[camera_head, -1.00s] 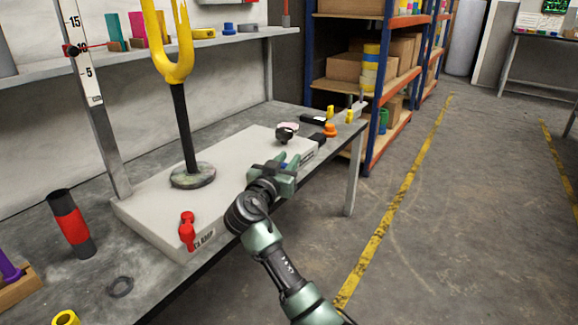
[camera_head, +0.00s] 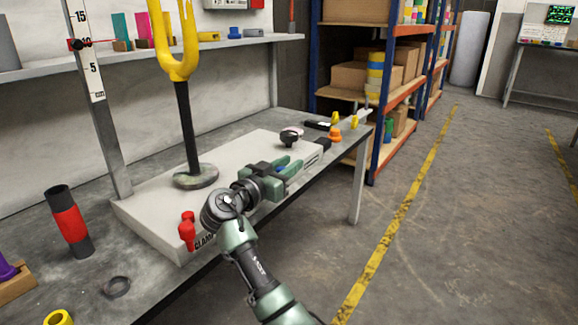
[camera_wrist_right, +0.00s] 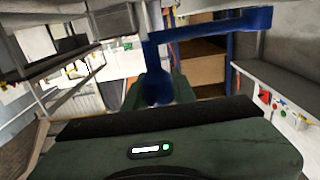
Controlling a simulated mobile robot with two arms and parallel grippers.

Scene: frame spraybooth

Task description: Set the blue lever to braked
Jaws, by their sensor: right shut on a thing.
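The blue lever (camera_head: 281,169) shows as a small blue patch between the jaws of my right gripper (camera_head: 284,171), at the front edge of the white base box. The jaws are shut on it and hide most of it, so its angle and setting cannot be read in the head view. In the right wrist view a blue bar (camera_wrist_right: 205,32) crosses just beyond the green gripper body, with a blue part below it between the fingers. My left gripper is not in view.
A red lever (camera_head: 187,232) with a clamp label is on the front of the white box (camera_head: 150,208), left of my gripper. A yellow fork (camera_head: 177,68) on a dark post stands on the box. A black knob (camera_head: 289,138) sits behind the gripper. The floor at right is clear.

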